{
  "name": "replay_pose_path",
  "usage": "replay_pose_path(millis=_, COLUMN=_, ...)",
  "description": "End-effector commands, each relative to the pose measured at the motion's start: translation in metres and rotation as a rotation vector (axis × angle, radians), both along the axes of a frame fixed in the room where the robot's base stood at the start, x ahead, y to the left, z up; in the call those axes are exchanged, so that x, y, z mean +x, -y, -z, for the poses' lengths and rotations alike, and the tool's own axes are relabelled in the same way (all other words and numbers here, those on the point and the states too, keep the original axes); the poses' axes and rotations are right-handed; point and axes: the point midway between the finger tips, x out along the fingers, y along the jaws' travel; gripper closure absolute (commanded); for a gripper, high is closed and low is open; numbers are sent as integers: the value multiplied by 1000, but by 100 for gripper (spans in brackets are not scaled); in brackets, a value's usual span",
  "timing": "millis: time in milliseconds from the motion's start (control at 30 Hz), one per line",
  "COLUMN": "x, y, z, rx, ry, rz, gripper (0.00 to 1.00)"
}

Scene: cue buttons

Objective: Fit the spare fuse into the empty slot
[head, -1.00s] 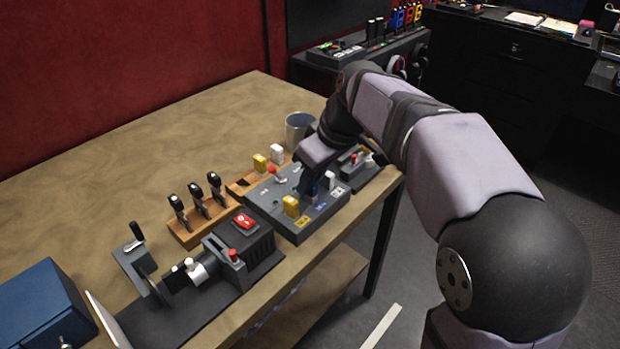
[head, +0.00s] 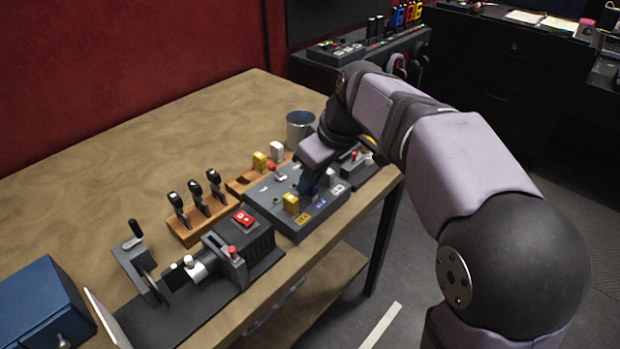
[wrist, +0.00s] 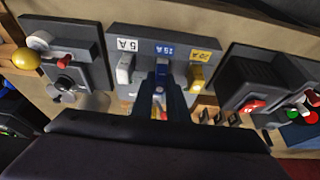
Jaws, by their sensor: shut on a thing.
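The grey fuse panel (head: 262,205) stands near the table's front edge. In the wrist view the panel (wrist: 185,33) has labels 5A, 15A and 20A. A white fuse (wrist: 124,70) sits below 5A and a yellow fuse (wrist: 196,76) below 20A. They also show in the head view, white (head: 330,176) and yellow (head: 291,203). My gripper (wrist: 160,92) is shut on a blue fuse (wrist: 162,69), in line with the middle 15A place. In the head view my gripper (head: 311,184) points down at the panel between the other two fuses. The slot is hidden; I cannot tell how deep the fuse sits.
A wooden holder (head: 240,186) with a yellow and a white fuse stands behind the panel. A metal cup (head: 299,128) is behind my gripper. A small switch box (head: 352,172) is to the right, a vise-like machine (head: 240,250) to the left. The back left table is clear.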

Motion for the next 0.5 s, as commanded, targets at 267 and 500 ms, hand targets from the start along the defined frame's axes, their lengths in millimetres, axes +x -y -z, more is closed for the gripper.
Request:
replay_pose_path(millis=267, x=0, y=0, z=5, rx=1, ry=1, rz=0, gripper=100)
replay_pose_path(millis=500, x=0, y=0, z=5, rx=0, ry=0, rz=0, gripper=100)
